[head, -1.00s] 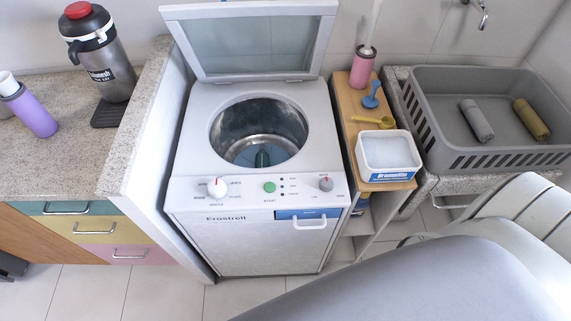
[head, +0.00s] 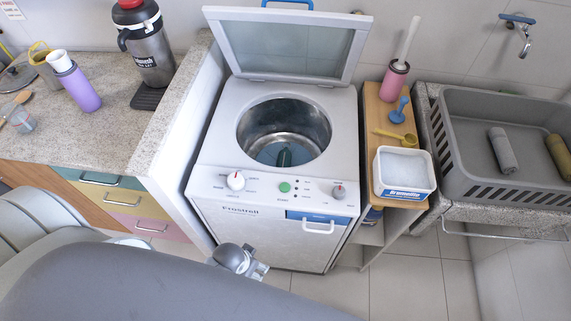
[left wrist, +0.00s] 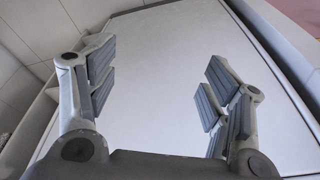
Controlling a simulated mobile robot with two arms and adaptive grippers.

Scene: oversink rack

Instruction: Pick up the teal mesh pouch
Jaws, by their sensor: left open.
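A dark teal shape (head: 284,157), likely the teal mesh pouch, is inside the round metal drum of the top-loading washer (head: 275,190). The drum wall and the steep view leave its mesh and full outline unclear. The washer lid (head: 290,48) stands open at the back. My left gripper (head: 258,269) is low in front of the washer, well below the drum opening. In the left wrist view the left gripper (left wrist: 158,85) is open and empty, its fingers spread before a plain pale panel. My right gripper is not in view.
A narrow wooden shelf (head: 385,107) right of the washer holds a white tub (head: 404,172), a yellow scoop (head: 392,136) and a pink brush holder (head: 395,80). A grey basket (head: 470,160) stands further right. The left counter (head: 125,125) carries a flask (head: 148,55) and a purple bottle (head: 78,88).

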